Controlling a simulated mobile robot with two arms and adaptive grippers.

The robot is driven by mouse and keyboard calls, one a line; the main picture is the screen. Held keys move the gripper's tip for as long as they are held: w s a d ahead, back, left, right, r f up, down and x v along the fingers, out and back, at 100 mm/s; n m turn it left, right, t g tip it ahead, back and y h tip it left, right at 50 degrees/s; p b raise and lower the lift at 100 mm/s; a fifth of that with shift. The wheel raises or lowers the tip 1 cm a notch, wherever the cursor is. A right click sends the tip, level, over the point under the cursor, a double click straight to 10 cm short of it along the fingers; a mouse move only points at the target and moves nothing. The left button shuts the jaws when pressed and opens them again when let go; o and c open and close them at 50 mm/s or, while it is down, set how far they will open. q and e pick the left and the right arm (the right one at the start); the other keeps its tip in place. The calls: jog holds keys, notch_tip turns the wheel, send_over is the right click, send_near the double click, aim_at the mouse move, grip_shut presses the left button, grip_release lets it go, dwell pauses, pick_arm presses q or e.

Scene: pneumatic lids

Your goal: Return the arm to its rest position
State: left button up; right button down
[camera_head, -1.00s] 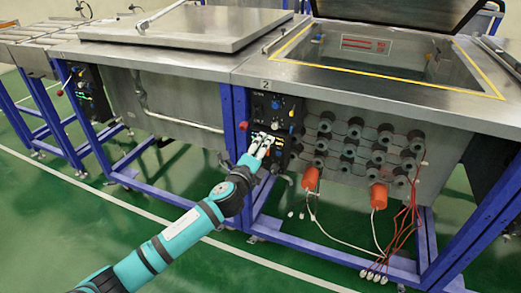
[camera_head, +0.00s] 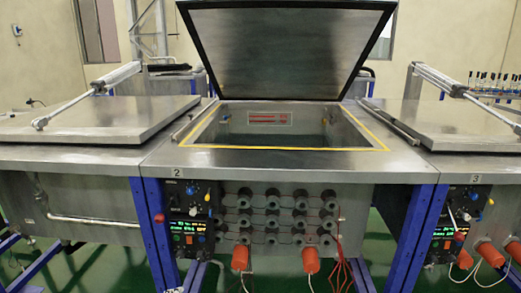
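Neither of my arms nor grippers shows in the head view now. The tank marked 2 (camera_head: 170,158) stands in the middle with its lid (camera_head: 290,45) raised. Its control panel (camera_head: 188,212), with knobs and lit green displays, is on the front left of the tank and is not covered by anything.
A closed lid (camera_head: 85,120) with a pneumatic cylinder (camera_head: 115,78) is on the left tank. Another closed lid (camera_head: 440,122) is on the right tank marked 3. Orange plugs (camera_head: 240,257) and red cables (camera_head: 342,272) hang below the middle tank. Blue legs (camera_head: 155,235) stand between tanks.

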pick_arm(q)
jog(key=s+d+f+n+g+h, duration=0.15)
jog(key=s+f+n+g, duration=0.4)
jog(key=s+f, duration=0.9)
jog(key=s+d+f+n+g, duration=0.2)
jog(key=s+f+n+g, duration=0.35)
jog(key=s+f, duration=0.9)
jog(key=s+a+r+p, duration=0.1)
jog(key=s+p, duration=0.7)
jog(key=s, duration=0.3)
jog(key=s+a+r+n+g+p, duration=0.1)
jog(key=s+p, duration=0.7)
jog(key=s, duration=0.3)
jog(key=shift+s+a+p, duration=0.2)
jog(key=shift+a+p, duration=0.15)
pick_arm(e)
jog(key=s+d, duration=0.1)
jog(key=s, duration=0.7)
jog(key=s+d+f+g, duration=0.1)
jog(key=s+d, duration=0.1)
jog(key=s, duration=0.7)
jog(key=shift+s+f, duration=0.25)
